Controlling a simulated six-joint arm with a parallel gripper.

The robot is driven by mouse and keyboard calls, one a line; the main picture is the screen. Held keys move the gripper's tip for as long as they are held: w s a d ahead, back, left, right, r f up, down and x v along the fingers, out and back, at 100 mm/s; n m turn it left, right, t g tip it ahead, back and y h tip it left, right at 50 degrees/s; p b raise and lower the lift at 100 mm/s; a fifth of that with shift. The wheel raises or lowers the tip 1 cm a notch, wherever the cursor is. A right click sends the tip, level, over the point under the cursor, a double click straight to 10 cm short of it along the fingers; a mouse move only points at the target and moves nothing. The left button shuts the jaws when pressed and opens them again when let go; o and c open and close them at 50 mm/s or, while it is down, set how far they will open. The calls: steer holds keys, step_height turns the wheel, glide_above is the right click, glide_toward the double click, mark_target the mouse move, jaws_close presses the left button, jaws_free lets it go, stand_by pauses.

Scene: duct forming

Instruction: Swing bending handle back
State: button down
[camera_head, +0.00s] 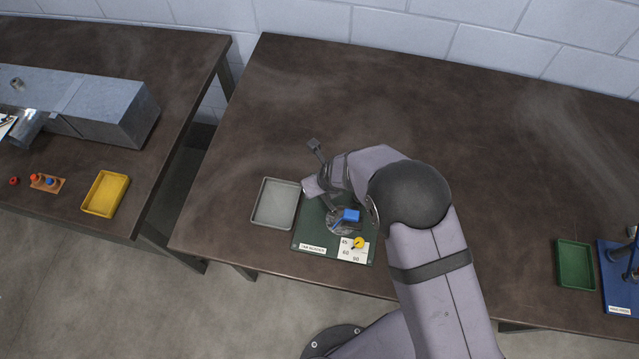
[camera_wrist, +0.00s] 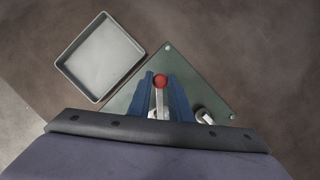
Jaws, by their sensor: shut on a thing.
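The bending handle (camera_wrist: 158,101) shows in the wrist view as a pale metal bar with a red ball knob (camera_wrist: 160,80) at its end. My gripper (camera_wrist: 162,88) has its two blue fingers on either side of the handle and is shut on it, just below the knob. The handle belongs to the bender on a green base plate (camera_head: 309,235), which carries a round metal disc and a small blue block (camera_head: 350,215). In the head view my wrist and arm hide part of the bender, and I cannot make out the handle there.
A grey tray (camera_head: 275,204) stands just left of the base plate. A white angle card (camera_head: 347,254) and a yellow round piece (camera_head: 359,242) lie on the plate's front. A green tray (camera_head: 575,265) and blue press (camera_head: 620,277) stand far right. The back table is clear.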

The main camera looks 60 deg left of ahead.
steer(key=shift+r, duration=0.1)
steer(key=c, duration=1.6)
jaws_free()
steer(key=shift+c, duration=0.2)
steer(key=b+v, duration=0.1)
steer(key=v, duration=0.6)
steer(key=shift+r, duration=0.1)
